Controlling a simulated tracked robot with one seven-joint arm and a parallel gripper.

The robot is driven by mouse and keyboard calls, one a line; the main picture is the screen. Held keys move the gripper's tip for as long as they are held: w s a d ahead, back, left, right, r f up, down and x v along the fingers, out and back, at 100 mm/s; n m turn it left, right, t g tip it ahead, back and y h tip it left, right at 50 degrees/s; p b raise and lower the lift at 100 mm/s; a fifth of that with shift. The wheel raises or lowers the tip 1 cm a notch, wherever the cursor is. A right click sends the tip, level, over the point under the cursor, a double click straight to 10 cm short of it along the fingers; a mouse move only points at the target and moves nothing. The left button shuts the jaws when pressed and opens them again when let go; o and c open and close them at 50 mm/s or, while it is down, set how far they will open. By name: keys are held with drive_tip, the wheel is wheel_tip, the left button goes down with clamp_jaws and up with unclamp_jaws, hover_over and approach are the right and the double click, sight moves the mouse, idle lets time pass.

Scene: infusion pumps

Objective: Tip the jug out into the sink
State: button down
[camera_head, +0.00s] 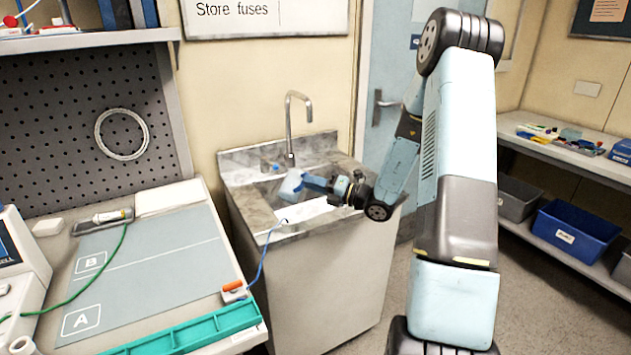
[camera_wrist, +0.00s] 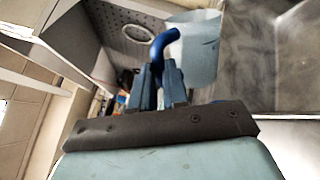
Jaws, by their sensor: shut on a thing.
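The jug (camera_head: 290,187) is small and pale blue, with a blue handle. It is held in the air over the basin of the steel sink (camera_head: 237,178) and looks tilted. My gripper (camera_head: 317,183) reaches in from the right and is shut on the jug's handle. In the wrist view, my gripper's fingers (camera_wrist: 158,80) close around the blue handle, and the jug (camera_wrist: 203,50) hangs beyond them at the upper right. The sink's steel (camera_wrist: 262,50) fills the right of that view. I cannot see what the jug holds, nor any stream from it.
A tall curved tap (camera_head: 289,125) stands at the sink's back, just behind the jug. A workbench (camera_head: 170,197) with a teal tray (camera_head: 190,330) and cables is on the left. A blue cable (camera_head: 262,262) hangs by the sink's front.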

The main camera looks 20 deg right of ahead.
drive_tip(key=f+n, duration=0.1)
drive_tip(key=n, duration=0.1)
drive_tip(key=s+a+f+n, duration=0.1)
drive_tip(key=n, duration=0.2)
drive_tip(key=n+g, duration=0.1)
drive_tip(key=n, duration=0.2)
drive_tip(key=shift+s+a+f, duration=0.15)
drive_tip(key=shift+f, duration=0.25)
drive_tip(key=n, duration=0.2)
drive_tip(key=f+n, duration=0.2)
drive_tip(key=n, duration=0.1)
drive_tip(key=shift+w+d+f+n, duration=0.25)
drive_tip(key=shift+w+d+n, duration=0.05)
drive_tip(key=shift+w+d, duration=0.1)
drive_tip(key=shift+r, duration=2.45)
